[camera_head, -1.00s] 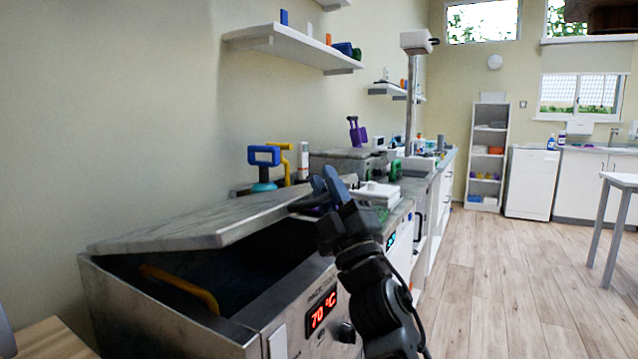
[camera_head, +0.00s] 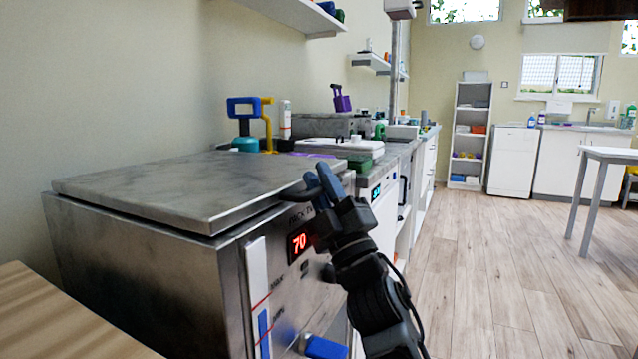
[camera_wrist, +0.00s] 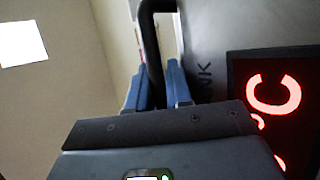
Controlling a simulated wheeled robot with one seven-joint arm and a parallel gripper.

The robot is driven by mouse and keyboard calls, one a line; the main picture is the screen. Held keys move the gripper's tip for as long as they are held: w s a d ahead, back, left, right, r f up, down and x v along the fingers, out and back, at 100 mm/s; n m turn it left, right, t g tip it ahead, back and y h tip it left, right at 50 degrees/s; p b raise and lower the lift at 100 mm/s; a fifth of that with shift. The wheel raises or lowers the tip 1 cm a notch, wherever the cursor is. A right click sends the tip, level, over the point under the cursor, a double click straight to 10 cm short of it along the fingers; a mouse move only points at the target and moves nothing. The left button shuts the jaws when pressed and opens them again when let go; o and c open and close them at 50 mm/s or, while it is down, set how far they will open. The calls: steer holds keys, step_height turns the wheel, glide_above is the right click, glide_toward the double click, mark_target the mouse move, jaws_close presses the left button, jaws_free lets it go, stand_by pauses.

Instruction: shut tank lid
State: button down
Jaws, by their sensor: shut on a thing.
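The metal tank (camera_head: 150,275) stands at the left in the head view, with a red temperature display (camera_head: 299,243) on its front. Its flat grey lid (camera_head: 185,190) lies level over the top, and the inside is hidden. A thin dark line shows between lid and tank rim; I cannot tell if they fully touch. My gripper (camera_head: 322,183) is at the lid's front right edge, its blue fingers shut on the dark lid handle (camera_head: 298,194). In the wrist view the handle (camera_wrist: 152,50) runs between the two blue fingers (camera_wrist: 158,88).
A wooden surface (camera_head: 65,315) is at the lower left. Behind the tank, a counter holds a blue and yellow item (camera_head: 250,120) and a white-lidded box (camera_head: 340,147). A wall shelf (camera_head: 295,14) hangs above. The wood floor (camera_head: 480,270) at the right is clear.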

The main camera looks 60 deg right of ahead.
steer(key=shift+s+d, duration=0.15)
steer(key=shift+s, duration=0.15)
steer(key=c, duration=1.4)
jaws_free()
steer(key=shift+s+r, duration=0.1)
steer(key=shift+w, duration=0.2)
steer(key=shift+r, duration=0.1)
